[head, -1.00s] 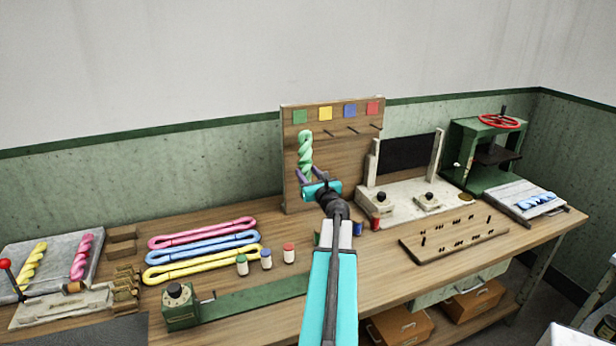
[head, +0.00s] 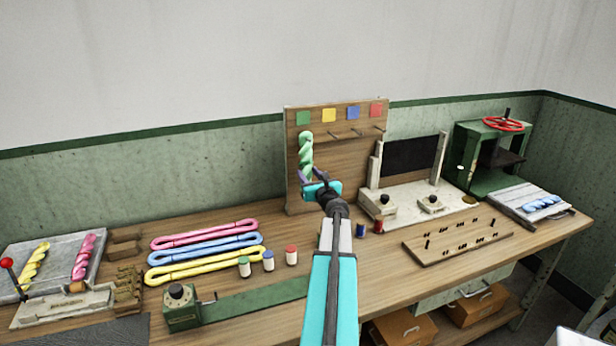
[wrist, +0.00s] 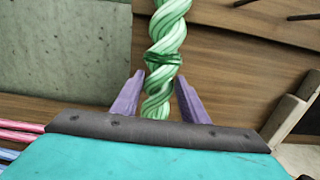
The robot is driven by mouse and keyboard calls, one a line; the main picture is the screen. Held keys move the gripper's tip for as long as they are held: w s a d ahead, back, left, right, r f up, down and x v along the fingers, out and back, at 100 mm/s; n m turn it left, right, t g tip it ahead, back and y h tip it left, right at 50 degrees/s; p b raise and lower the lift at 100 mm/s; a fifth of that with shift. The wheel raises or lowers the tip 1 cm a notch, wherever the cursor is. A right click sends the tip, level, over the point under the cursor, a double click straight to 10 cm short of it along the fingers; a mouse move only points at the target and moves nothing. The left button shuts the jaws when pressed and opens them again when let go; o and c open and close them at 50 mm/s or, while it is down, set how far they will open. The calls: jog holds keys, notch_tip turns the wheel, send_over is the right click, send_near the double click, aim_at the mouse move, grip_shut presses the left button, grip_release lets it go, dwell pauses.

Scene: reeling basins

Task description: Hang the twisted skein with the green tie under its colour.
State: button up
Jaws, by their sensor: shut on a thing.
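The twisted green skein (head: 306,157) hangs upright in front of the wooden board, below the green square (head: 303,118). In the wrist view the skein (wrist: 168,30) has a dark green tie around its middle. My gripper (head: 319,180) is shut on the skein's lower end; its purple fingers (wrist: 154,98) stand on either side of it. Pegs (head: 354,132) show below the yellow, blue and red squares. Any peg below the green square is hidden behind the skein's top, and I cannot tell whether the skein is on one.
Pink, blue and yellow loops (head: 205,251) lie on the bench at left, beside several small spools (head: 268,260). A grey tray (head: 62,262) holds yellow and pink twisted skeins. A pale stand (head: 420,205) and a green press (head: 485,160) stand right of the board.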

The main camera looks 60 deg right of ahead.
dwell(0.4)
jog(key=o, duration=1.1)
jog(key=shift+o, duration=0.2)
jog(key=shift+s+a, duration=0.1)
jog(key=b+v, duration=0.3)
jog(key=v, duration=1)
jog(key=shift+s+a, duration=0.15)
jog(key=shift+s, duration=0.1)
